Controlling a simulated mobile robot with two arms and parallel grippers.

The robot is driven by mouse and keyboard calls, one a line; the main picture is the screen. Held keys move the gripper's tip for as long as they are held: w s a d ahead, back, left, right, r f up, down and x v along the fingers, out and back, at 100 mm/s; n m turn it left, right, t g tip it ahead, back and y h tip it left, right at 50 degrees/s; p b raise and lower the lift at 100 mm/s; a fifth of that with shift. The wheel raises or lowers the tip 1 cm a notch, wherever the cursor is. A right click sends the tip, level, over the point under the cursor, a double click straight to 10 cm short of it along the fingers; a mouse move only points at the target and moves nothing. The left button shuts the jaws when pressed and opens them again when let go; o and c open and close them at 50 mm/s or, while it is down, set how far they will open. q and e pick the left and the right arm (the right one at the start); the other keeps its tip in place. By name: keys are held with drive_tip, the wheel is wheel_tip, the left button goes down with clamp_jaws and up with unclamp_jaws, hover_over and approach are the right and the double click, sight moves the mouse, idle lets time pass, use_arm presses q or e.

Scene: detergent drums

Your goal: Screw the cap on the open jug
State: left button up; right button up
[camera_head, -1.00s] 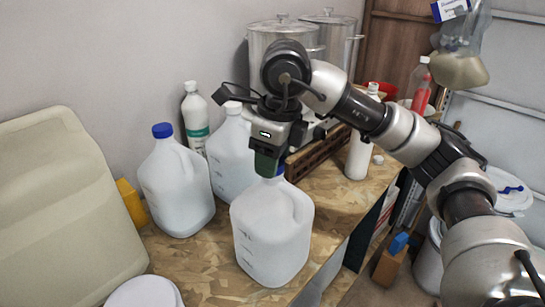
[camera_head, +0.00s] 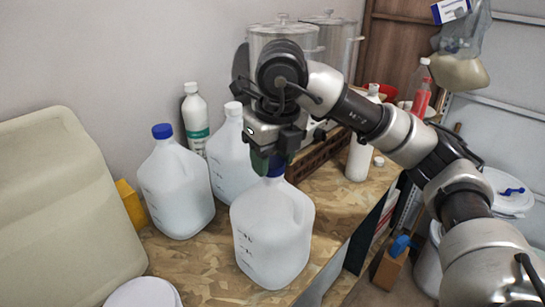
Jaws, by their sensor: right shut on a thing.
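The front jug (camera_head: 270,240) is white and translucent and stands upright on the wooden worktop. The cap is at the mouth of the jug. The fingers hide most of the cap and the neck, so I cannot tell how the threads sit. My left gripper is not in view.
A jug with a blue cap (camera_head: 175,185) stands to the left, and a jug with a white cap (camera_head: 231,158) stands behind. A white bottle with a green label (camera_head: 195,120) is near the wall. Metal pots (camera_head: 283,35) stand at the back. The worktop (camera_head: 200,265) is bare in front.

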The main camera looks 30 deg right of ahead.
drive_tip(key=m, duration=0.2)
drive_tip(key=shift+f+m, duration=0.1)
drive_tip(key=shift+m, duration=0.9)
drive_tip(key=shift+m+h+p, duration=0.3)
drive_tip(key=shift+m+p, duration=0.05)
drive_tip(key=shift+m, duration=0.35)
drive_tip(key=o, duration=0.7)
